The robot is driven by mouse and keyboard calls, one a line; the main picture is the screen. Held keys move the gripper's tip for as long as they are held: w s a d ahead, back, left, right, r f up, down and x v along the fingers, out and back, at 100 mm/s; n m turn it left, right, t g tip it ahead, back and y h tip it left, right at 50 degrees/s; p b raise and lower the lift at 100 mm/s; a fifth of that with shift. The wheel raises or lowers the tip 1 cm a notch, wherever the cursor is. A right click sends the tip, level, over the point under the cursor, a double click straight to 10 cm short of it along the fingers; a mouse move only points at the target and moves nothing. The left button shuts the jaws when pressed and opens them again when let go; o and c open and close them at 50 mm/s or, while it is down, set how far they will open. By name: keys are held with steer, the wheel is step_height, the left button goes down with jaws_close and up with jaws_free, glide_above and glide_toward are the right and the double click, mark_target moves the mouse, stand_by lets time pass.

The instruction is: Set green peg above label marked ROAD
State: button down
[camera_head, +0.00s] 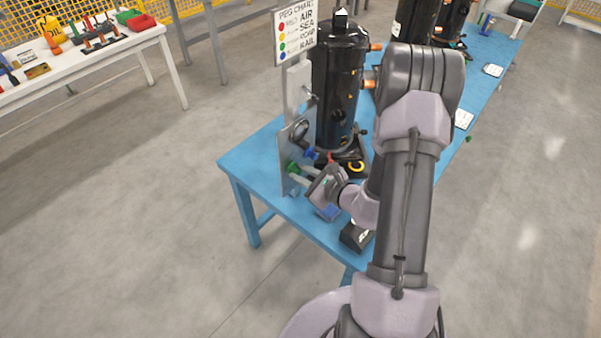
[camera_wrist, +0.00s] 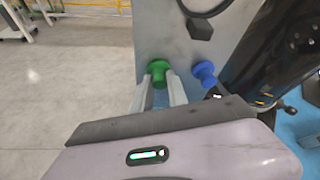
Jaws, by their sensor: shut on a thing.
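The green peg (camera_head: 292,167) is at the upright grey metal panel (camera_head: 285,150) on the blue table. It also shows in the wrist view (camera_wrist: 158,72). My gripper (camera_wrist: 160,80) is shut on it, a pale finger on each side, its tips close to the panel face. In the head view my gripper (camera_head: 299,172) reaches the panel from the right. A blue peg (camera_wrist: 204,72) stands just right of the green one at the panel. A peg chart (camera_head: 295,36) above lists AIR, SEA, ROAD and RAIL beside coloured dots. No ROAD label on the panel is readable.
A black compressor (camera_head: 338,85) stands close behind and right of the panel. A black knob (camera_wrist: 200,28) sits on the panel above the blue peg. The blue table (camera_head: 262,150) has a dark box (camera_head: 355,238) near its front edge. Open floor lies to the left.

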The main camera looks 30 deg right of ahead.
steer(key=shift+s+d+b, duration=0.25)
steer(key=shift+s+d, duration=0.1)
steer(key=shift+s, duration=0.55)
steer(key=shift+s+d+b, duration=0.2)
steer(key=shift+s+d, duration=0.1)
steer(key=shift+s, duration=0.6)
steer(key=shift+s+d+b, duration=0.25)
steer(key=shift+s+d, duration=0.1)
steer(key=shift+s, duration=0.55)
